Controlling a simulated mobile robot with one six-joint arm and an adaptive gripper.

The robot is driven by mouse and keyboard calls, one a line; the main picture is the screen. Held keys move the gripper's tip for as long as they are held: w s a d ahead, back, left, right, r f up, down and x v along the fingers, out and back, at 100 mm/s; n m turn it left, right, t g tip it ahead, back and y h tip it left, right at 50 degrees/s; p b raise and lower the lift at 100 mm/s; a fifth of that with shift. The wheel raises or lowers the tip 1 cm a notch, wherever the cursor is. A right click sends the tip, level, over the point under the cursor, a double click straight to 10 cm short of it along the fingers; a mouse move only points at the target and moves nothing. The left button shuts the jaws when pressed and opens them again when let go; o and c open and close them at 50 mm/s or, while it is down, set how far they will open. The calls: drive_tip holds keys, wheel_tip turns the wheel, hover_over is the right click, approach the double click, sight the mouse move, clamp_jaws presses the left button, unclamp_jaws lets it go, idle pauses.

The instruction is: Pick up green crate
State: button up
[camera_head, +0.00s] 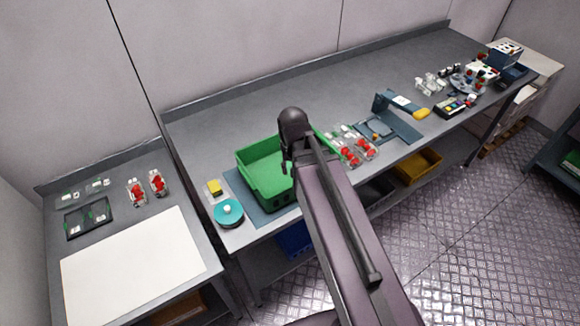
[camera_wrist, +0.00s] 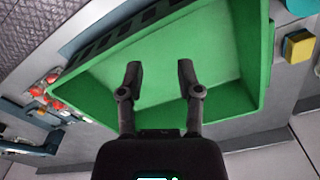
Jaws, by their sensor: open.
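The green crate (camera_head: 260,185) stands on a dark mat near the left front of the long grey workbench, and it looks empty. In the head view my arm covers its right part, and the fingertips are hidden. In the wrist view the green crate (camera_wrist: 245,45) fills most of the picture. My gripper (camera_wrist: 159,75) is open, its two fingers apart in front of the crate's interior. I see nothing between the fingers. I cannot tell whether they touch the crate.
A teal round item (camera_head: 229,214) and a yellow block (camera_head: 215,187) sit left of the crate. A blue-grey scale-like device (camera_head: 390,122) stands further right. The bench behind the crate is clear.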

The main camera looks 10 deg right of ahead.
drive_tip(key=w+r+m+p, duration=0.1)
drive_tip(key=w+m, duration=0.3)
drive_tip(key=w, duration=0.2)
drive_tip(key=w+a+r+m+p, duration=0.1)
drive_tip(key=w+m, duration=0.3)
drive_tip(key=w, duration=0.3)
drive_tip(key=w+a+r+m+p, duration=0.1)
drive_tip(key=w+r+m, duration=0.1)
drive_tip(key=w+m, duration=0.2)
drive_tip(key=shift+w+a+p, duration=0.2)
drive_tip(key=shift+w+p, duration=0.2)
drive_tip(key=shift+w, duration=1.25)
drive_tip(key=shift+w+a+r+m, duration=0.1)
drive_tip(key=shift+w+m, duration=0.3)
drive_tip(key=shift+m, duration=0.1)
drive_tip(key=b, duration=0.9)
approach(273, 153)
drive_tip(key=shift+w+a+f, duration=0.15)
drive_tip(key=shift+w+f, duration=0.15)
drive_tip(key=shift+w, duration=0.1)
drive_tip(key=shift+f, duration=0.1)
drive_tip(key=f+b, duration=0.2)
drive_tip(key=shift+s+d+f+b, duration=0.2)
drive_tip(key=shift+f+b, duration=0.1)
drive_tip(key=shift+f, duration=0.1)
drive_tip(key=shift+f+b, duration=1.1)
